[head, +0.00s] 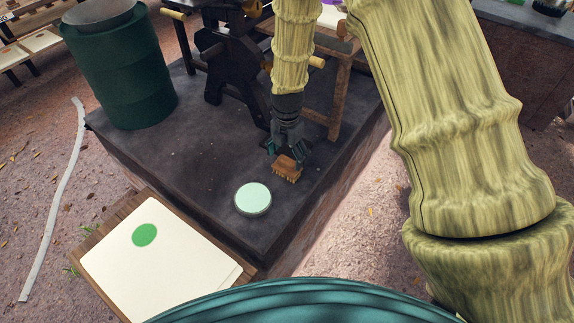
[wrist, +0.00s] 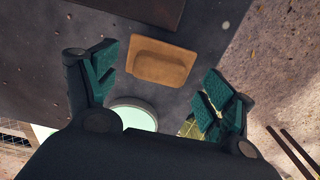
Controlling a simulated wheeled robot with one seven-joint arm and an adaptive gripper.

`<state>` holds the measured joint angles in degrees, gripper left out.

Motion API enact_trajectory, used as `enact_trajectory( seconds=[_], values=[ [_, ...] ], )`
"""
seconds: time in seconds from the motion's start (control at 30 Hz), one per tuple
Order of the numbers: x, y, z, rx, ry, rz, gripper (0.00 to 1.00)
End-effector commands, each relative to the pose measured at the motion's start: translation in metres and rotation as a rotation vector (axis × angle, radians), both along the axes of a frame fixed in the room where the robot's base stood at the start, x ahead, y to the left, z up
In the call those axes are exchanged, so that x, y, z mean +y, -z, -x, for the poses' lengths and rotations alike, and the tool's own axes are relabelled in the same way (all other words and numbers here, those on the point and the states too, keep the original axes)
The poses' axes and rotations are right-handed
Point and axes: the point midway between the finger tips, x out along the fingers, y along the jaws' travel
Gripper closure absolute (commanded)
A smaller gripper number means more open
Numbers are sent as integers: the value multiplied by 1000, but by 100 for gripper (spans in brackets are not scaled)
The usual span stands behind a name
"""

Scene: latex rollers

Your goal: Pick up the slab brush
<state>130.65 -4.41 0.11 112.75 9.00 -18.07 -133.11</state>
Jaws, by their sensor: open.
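The slab brush (head: 287,169) is a small wooden block with short pale bristles below. It rests on the dark slab near its right edge. In the wrist view the brush (wrist: 160,62) shows from above, with a raised wooden back. My gripper (head: 284,158) is right above the brush in the head view, pointing down. In the wrist view my gripper (wrist: 155,85) is open, with one green-padded finger on each side of the brush's near end. The fingers look apart from the wood. The bristles are hidden in the wrist view.
The dark slab (head: 180,165) carries a pale green disc (head: 253,198) near the brush. A green barrel (head: 120,70) stands at the back left, and a dark machine (head: 235,60) and wooden frame (head: 336,100) stand behind. A white sheet (head: 155,260) lies on a board in front.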

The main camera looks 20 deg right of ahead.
Motion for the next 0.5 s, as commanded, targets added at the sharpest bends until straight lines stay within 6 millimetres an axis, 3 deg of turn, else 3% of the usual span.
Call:
enact_trajectory(
  seconds=[0.3,0.5],
  values=[
    [1,24,0,0,0,0,17],
    [1,28,-1,-2,0,0,17]
  ],
)
